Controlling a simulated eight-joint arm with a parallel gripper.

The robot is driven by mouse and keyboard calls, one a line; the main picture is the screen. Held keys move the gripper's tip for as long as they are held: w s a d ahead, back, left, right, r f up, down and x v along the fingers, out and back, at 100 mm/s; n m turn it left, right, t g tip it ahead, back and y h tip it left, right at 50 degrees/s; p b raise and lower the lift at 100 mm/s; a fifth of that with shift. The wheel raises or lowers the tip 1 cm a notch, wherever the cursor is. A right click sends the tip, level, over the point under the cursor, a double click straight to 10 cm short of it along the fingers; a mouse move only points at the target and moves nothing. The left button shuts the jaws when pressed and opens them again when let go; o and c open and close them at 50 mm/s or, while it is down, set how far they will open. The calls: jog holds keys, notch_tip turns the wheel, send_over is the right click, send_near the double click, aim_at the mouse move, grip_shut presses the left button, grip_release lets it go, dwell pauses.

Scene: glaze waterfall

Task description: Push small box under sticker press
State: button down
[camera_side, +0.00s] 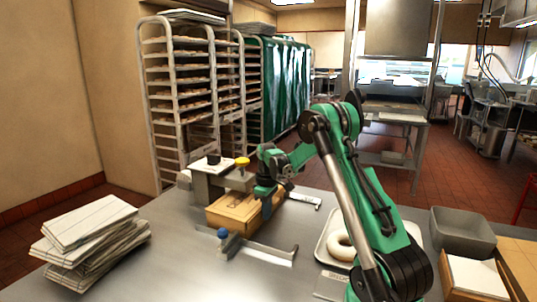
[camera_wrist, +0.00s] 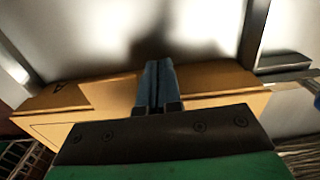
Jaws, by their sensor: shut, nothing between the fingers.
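The small tan cardboard box (camera_side: 233,215) lies on the metal table in the side view. It also spans the wrist view (camera_wrist: 85,100). A grey press (camera_side: 212,180) with a dark knob and a yellow knob stands at the box's far left. Its head seems to overhang the box's back edge, but I cannot tell how far. My gripper (camera_side: 266,192) is shut and empty, low at the right part of the box. In the wrist view, its fingers (camera_wrist: 153,80) overlap the box; whether they touch it is unclear.
A metal rail with a blue knob (camera_side: 223,234) lies in front of the box, and another bar (camera_side: 305,199) lies behind right. A tray with a white ring (camera_side: 340,246) and a grey bin (camera_side: 462,232) are right.

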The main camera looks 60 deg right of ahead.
jog(key=shift+w, duration=0.25)
jog(key=s, duration=0.4)
jog(key=shift+s+r, duration=0.15)
jog(key=shift+r, duration=0.15)
notch_tip(320, 180, up, 9)
jog(key=a+r+t, duration=0.1)
jog(key=a+t, duration=0.6)
jog(key=a, duration=2)
jog(key=shift+w+a+r, duration=0.25)
jog(key=shift+w+a, duration=0.15)
